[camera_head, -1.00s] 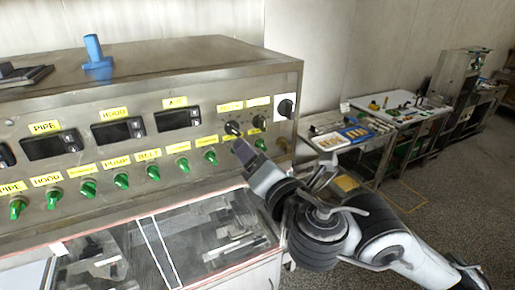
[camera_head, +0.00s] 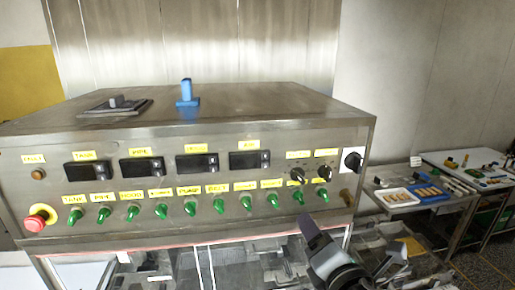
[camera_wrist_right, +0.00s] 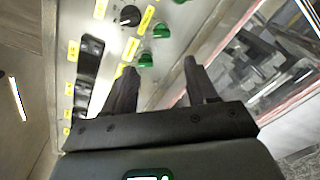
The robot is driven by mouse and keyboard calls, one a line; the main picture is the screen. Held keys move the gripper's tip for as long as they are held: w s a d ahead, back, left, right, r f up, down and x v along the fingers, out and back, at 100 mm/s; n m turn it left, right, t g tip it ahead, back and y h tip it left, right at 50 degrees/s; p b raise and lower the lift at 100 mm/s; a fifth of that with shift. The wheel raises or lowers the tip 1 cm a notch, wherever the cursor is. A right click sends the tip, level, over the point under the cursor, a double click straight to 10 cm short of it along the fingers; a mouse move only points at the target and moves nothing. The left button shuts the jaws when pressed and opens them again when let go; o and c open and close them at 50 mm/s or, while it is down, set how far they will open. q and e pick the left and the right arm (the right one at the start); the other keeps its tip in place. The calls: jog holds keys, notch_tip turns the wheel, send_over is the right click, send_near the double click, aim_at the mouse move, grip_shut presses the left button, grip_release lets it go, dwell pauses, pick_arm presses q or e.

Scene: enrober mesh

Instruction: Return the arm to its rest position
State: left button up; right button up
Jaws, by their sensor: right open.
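My right gripper (camera_head: 310,232) is at the lower right of the head view, in front of the control panel (camera_head: 130,240) and below its two black knobs. In the right wrist view my right gripper (camera_wrist_right: 160,75) has its two dark fingers spread apart with nothing between them. Green switches (camera_wrist_right: 162,31) and a black knob (camera_wrist_right: 130,16) lie beyond the fingertips. The fingers look apart from the panel, though the exact gap is hard to tell. My left gripper is in neither view.
The panel carries a row of green switches (camera_head: 190,208), several displays (camera_head: 197,162) and a red emergency button (camera_head: 38,220). A blue object (camera_head: 187,93) and a dark plate (camera_head: 115,106) sit on top. Side tables with trays (camera_head: 427,193) stand to the right.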

jog(key=s+a+f+m+g+p, duration=0.15)
jog(key=s+f, duration=0.25)
jog(key=f, duration=0.4)
jog(key=s+a+f+m+g+p, duration=0.1)
jog(key=s+f+m+g+p, duration=0.2)
jog(key=f, duration=0.5)
jog(key=s+a+f+m+g, duration=0.1)
jog(key=s+f+g, duration=0.3)
jog(key=f, duration=0.5)
jog(key=s+d+f+m+g+p, duration=0.1)
jog(key=s+d+f+m, duration=0.1)
jog(key=s+d+m, duration=0.2)
jog(key=s+d+f+m+g+h+p, duration=0.1)
jog(key=s+d+f+m+g, duration=0.1)
jog(key=s+m, duration=0.5)
jog(key=s+d+f+m+g, duration=0.1)
jog(key=s+d+f+m, duration=0.3)
jog(key=m, duration=0.5)
jog(key=shift+s+d+g+h+p, duration=0.4)
jog(key=shift+s+d, duration=0.5)
jog(key=shift+s, duration=0.25)
jog(key=shift+c, duration=0.3)
